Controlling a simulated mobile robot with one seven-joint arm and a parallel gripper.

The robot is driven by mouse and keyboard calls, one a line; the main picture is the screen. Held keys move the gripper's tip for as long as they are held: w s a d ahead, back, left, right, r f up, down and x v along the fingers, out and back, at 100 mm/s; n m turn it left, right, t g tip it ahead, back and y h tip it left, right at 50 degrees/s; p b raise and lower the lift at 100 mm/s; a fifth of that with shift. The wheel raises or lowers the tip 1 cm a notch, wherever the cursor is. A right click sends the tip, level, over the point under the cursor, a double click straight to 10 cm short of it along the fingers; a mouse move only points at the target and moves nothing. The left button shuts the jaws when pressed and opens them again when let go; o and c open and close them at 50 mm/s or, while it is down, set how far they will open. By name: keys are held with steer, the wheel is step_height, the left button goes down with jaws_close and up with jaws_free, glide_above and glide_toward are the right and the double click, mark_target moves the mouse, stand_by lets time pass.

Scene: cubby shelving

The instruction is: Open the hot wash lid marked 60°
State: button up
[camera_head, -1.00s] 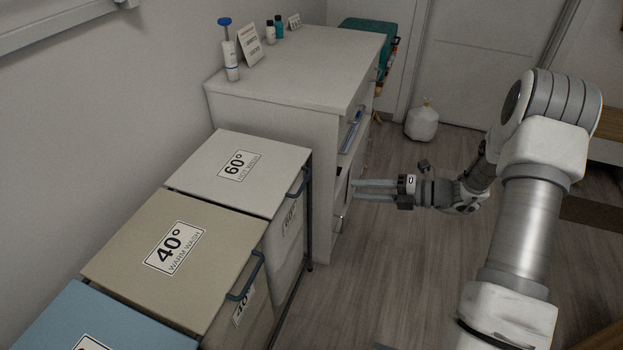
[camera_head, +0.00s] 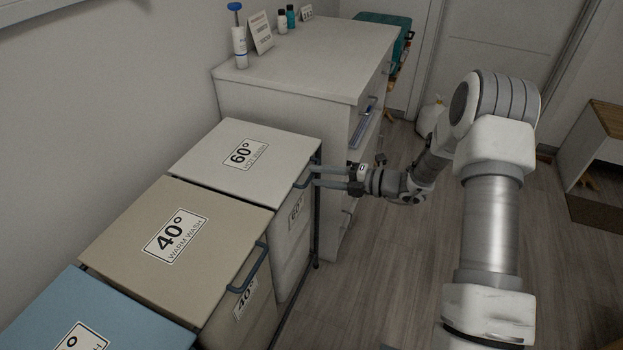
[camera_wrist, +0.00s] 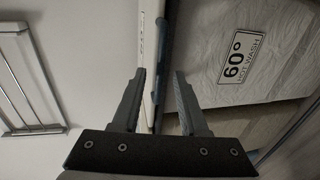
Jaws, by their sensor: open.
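The white lid marked 60° HOT WASH (camera_head: 215,170) lies closed on the far hamper of the row in the head view. Its dark handle (camera_head: 306,174) is at the lid's right front edge. My gripper (camera_head: 314,176) is open, with its fingertips at this handle. In the wrist view my gripper (camera_wrist: 157,88) has its two fingers apart, with the handle bar (camera_wrist: 162,50) and the lid's edge running between them. The hamper's front label (camera_wrist: 238,58) with 60° shows to the right there. I cannot tell whether a finger touches the handle.
The beige 40° lid (camera_head: 130,245) and a blue lid (camera_head: 65,315) are nearer in the same row, both closed. A white cabinet (camera_head: 290,105) with bottles on top stands behind the hampers. The floor (camera_head: 400,270) to the right is clear around my arm.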

steer(key=shift+x, duration=1.45)
steer(key=shift+c, duration=0.2)
jaws_close()
steer(key=shift+d+f, duration=0.1)
